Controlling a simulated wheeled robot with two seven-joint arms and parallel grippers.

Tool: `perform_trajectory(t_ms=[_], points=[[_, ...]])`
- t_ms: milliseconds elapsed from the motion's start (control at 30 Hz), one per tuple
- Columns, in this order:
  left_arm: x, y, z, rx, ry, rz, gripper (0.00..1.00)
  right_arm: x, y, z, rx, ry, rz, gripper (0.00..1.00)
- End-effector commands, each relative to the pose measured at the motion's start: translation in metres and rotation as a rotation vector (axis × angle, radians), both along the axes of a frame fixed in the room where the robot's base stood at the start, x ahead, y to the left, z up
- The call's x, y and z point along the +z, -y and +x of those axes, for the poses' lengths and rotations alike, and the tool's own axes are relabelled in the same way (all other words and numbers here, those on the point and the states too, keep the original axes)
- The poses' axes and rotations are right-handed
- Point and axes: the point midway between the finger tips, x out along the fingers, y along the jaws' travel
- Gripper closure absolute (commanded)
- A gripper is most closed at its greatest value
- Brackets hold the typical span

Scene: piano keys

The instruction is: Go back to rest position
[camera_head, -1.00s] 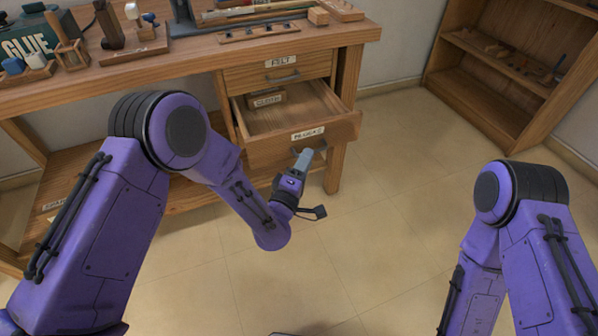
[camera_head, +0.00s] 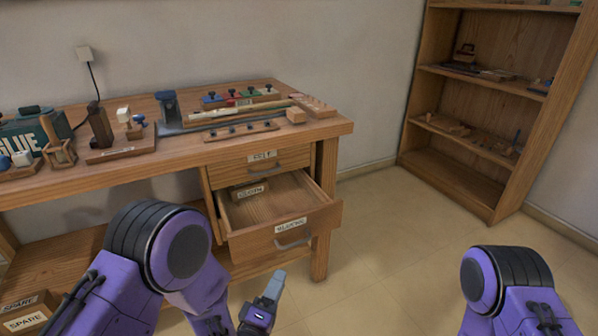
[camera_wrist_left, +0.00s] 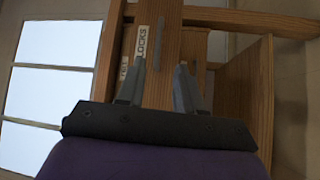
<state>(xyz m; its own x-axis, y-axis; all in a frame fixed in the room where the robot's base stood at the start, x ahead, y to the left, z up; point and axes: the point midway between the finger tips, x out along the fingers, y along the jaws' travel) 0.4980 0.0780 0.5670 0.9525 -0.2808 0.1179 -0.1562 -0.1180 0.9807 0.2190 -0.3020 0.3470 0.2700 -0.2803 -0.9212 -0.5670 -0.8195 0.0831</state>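My left gripper (camera_head: 275,284) is low in front of the workbench, just below the open drawer (camera_head: 282,236) labelled BLOCKS. In the left wrist view my left gripper (camera_wrist_left: 160,75) has its two fingers spread apart, with nothing between them. The drawer front with its label (camera_wrist_left: 142,42) is beyond the fingers there.
The workbench (camera_head: 180,165) carries a glue box (camera_head: 35,130), wooden stands and tools. A small labelled box (camera_head: 249,191) is inside the open drawer. The FELT drawer (camera_head: 262,166) above is shut. A shelf unit (camera_head: 480,120) stands at the right. The floor (camera_head: 390,250) between is clear.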

Motion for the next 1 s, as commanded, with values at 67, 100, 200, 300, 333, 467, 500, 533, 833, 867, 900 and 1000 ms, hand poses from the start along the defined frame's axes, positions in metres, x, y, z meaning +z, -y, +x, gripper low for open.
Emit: perform_trajectory(t_ms=[67, 100, 200, 300, 333, 467, 500, 533, 833, 867, 900, 1000], points=[[-0.012, 0.004, -0.002, -0.015, -0.025, 0.128, 0.64, 0.0, 0.0, 0.0, 0.0, 0.0, 0.0, 0.57], [-0.026, 0.001, -0.007, -0.018, -0.063, 0.249, 0.64, 0.0, 0.0, 0.0, 0.0, 0.0, 0.0, 0.57], [-0.088, -0.044, -0.034, -0.002, -0.278, 0.63, 0.64, 0.0, 0.0, 0.0, 0.0, 0.0, 0.0, 0.57], [-0.142, -0.096, -0.081, -0.016, -0.53, 0.884, 0.64, 0.0, 0.0, 0.0, 0.0, 0.0, 0.0, 0.57], [-0.154, -0.11, -0.096, -0.024, -0.6, 0.938, 0.64, 0.0, 0.0, 0.0, 0.0, 0.0, 0.0, 0.57], [-0.19, -0.158, -0.161, -0.065, -0.867, 1.084, 0.64, 0.0, 0.0, 0.0, 0.0, 0.0, 0.0, 0.57], [-0.197, -0.17, -0.179, -0.072, -0.937, 1.108, 0.64, 0.0, 0.0, 0.0, 0.0, 0.0, 0.0, 0.57], [-0.201, -0.179, -0.194, -0.079, -0.992, 1.124, 0.64, 0.0, 0.0, 0.0, 0.0, 0.0, 0.0, 0.57], [-0.173, -0.224, -0.281, -0.064, -1.273, 1.138, 0.64, 0.047, 0.0, 0.0, 0.0, 0.0, 0.0, 0.57], [-0.164, -0.224, -0.281, -0.064, -1.273, 1.139, 0.64, 0.056, 0.0, 0.0, 0.0, 0.0, 0.0, 0.57], [-0.151, -0.224, -0.28, -0.063, -1.272, 1.139, 0.64, 0.068, 0.0, 0.0, 0.0, 0.001, -0.001, 0.57], [-0.116, -0.224, -0.28, -0.063, -1.271, 1.138, 0.64, 0.103, 0.0, 0.0, 0.0, 0.0, 0.0, 0.57]])
